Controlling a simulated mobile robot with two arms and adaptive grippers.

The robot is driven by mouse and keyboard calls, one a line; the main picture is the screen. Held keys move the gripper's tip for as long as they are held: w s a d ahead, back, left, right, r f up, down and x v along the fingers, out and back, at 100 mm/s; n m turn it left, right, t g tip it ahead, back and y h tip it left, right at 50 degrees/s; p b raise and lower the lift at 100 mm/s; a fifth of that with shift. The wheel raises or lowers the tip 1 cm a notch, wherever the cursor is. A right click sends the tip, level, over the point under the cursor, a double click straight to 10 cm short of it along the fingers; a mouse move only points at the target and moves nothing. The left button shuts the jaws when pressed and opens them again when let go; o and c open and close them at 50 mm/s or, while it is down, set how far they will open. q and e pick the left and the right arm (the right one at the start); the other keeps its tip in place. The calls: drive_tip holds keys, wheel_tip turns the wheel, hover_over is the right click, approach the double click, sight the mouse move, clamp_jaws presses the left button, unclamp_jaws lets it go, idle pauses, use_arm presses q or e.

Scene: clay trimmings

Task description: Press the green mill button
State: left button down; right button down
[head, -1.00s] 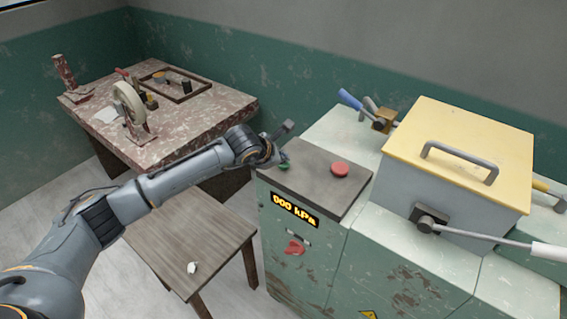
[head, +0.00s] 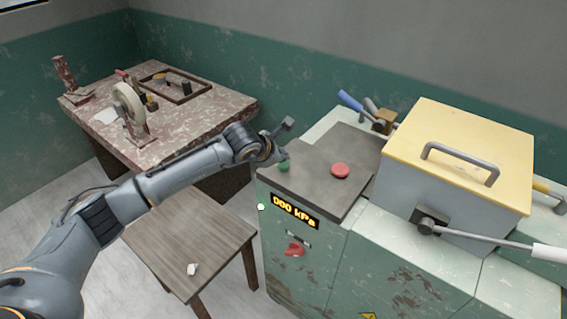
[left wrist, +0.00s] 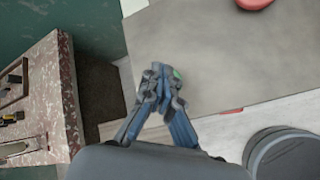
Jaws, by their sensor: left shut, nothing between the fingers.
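The green button (head: 284,166) sits at the left end of the dark top panel (head: 310,182) of the mill. My left gripper (head: 277,156) is shut and empty beside the green button, over the panel's left edge. In the left wrist view the closed fingertips (left wrist: 162,75) cover most of the green button (left wrist: 177,73), and only a sliver of green shows beside them. I cannot tell whether they touch it. The red button (head: 340,170) is to the right on the same panel. The panel front has a display (head: 295,211) reading 000 kPa. My right gripper is not in view.
A red knob (head: 294,250) is below the display. A yellow-lidded box (head: 460,150) with levers stands to the right. A wooden stool (head: 190,235) with a small white piece is below my arm. A worn table (head: 185,125) with tools stands behind.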

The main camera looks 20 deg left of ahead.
sight(283, 166)
use_arm(q)
drive_tip(key=shift+r, duration=0.15)
drive_tip(key=shift+r+p, duration=0.9)
drive_tip(key=shift+r, duration=1.65)
drive_tip(key=shift+d+f, duration=0.1)
